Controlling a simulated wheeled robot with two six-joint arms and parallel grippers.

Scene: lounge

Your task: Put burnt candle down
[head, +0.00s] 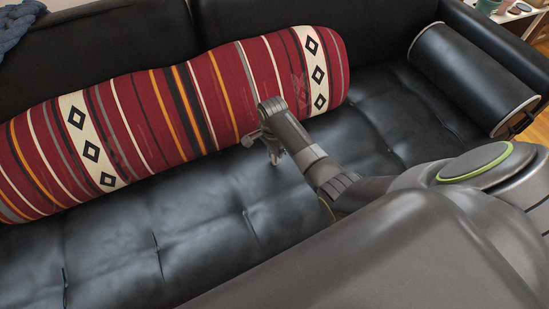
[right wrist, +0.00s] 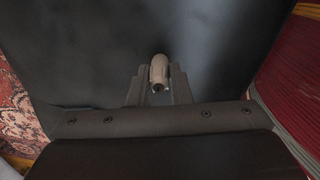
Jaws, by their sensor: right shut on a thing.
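The burnt candle (right wrist: 159,72) is a small pale, greyish stub with a dark spot at its near end. It sits between the two fingers of my right gripper (right wrist: 155,88) in the right wrist view. In the head view my right gripper (head: 265,147) is shut on it over the black leather sofa seat (head: 200,245), close in front of the striped bolster. The candle is hard to make out there. I cannot tell whether it touches the seat. My left gripper is not in view.
A long red striped bolster (head: 205,95) lies along the sofa's backrest. A black cylindrical cushion (head: 470,75) is at the right end. A blue knitted thing (head: 18,22) is at the upper left. The seat in front of the bolster is clear. A patterned rug (right wrist: 18,110) shows beyond the seat edge.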

